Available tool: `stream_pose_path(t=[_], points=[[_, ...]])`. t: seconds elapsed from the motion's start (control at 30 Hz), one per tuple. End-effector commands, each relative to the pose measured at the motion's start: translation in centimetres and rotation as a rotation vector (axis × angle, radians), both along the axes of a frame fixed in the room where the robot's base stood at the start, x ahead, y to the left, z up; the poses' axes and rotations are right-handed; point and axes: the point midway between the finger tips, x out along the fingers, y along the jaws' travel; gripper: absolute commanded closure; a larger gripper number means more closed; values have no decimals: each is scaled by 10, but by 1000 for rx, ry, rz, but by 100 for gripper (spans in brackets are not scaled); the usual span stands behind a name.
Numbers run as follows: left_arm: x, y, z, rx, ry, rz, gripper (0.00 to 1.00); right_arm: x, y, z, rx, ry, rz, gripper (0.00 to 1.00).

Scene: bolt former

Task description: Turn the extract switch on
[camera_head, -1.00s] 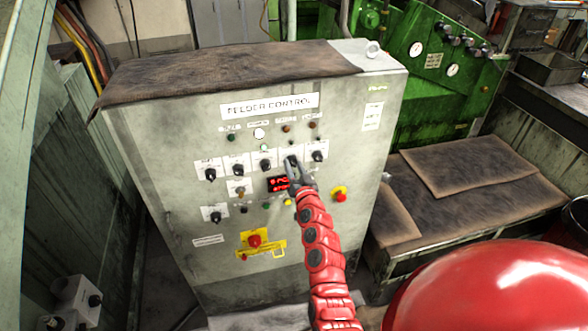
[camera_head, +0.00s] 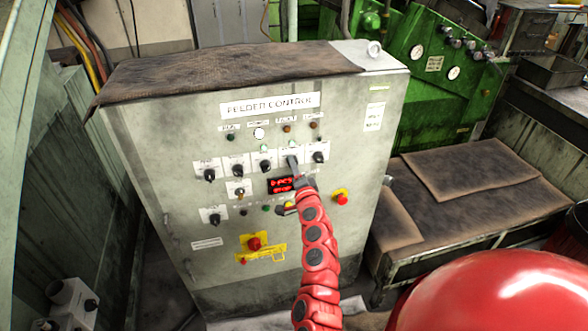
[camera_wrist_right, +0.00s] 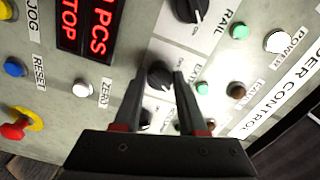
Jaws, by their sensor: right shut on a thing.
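The gripped switch is a black rotary knob (camera_wrist_right: 160,75) on a white plate, one of a row on the grey panel. In the head view this knob (camera_head: 292,161) is the fourth in its upper row, partly hidden by the gripper. My right gripper (camera_head: 296,172) reaches it from the front. In the wrist view its two dark fingers (camera_wrist_right: 158,82) stand on either side of the knob, shut on it. The knob's label is largely hidden there. A pale green lamp (camera_wrist_right: 202,88) sits beside this switch. My left gripper is not in view.
Neighbouring knobs are close: the rail knob (camera_wrist_right: 192,10) on one side and another knob (camera_head: 318,156) on the other. A red digital display (camera_head: 281,185) sits just below. A red emergency button (camera_head: 254,243) and another red button (camera_head: 341,198) stick out lower down.

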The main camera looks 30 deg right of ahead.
Motion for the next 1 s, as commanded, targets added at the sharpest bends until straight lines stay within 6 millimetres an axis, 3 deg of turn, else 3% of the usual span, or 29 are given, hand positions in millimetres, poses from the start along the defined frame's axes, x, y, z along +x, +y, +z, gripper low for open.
stream_pose_path(t=[0.4,1.0], points=[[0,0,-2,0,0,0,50,0,-1,0,229,-66,-2,100],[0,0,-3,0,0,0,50,0,-1,0,280,-80,-1,100]])
